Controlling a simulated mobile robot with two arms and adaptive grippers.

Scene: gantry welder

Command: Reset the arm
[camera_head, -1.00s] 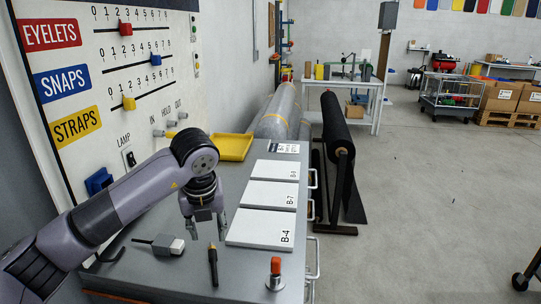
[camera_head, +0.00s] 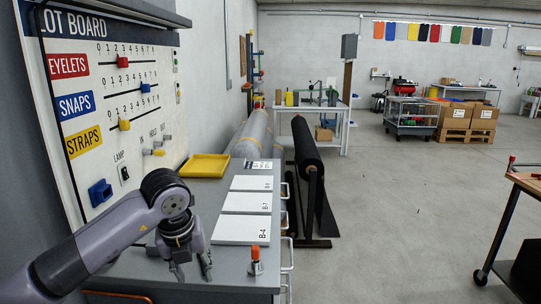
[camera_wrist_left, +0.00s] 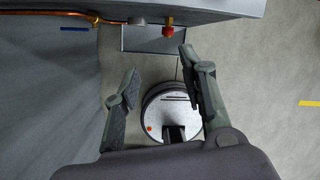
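My left arm (camera_head: 120,230) comes in from the lower left, in front of the slot board. My left gripper (camera_head: 190,268) points down in the head view, near the front part of the grey workbench (camera_head: 208,194). Its fingers are apart with nothing between them. In the left wrist view the gripper (camera_wrist_left: 160,90) also shows open and empty, with floor and a round disc below it. My right gripper is in no view.
White cards (camera_head: 240,229) lie on the bench, with a yellow tray (camera_head: 204,167) behind and an orange-topped item (camera_head: 255,258) near its right edge. A black roll (camera_head: 308,155) stands right of the bench. Another table (camera_head: 525,182) is at the far right. Floor between is clear.

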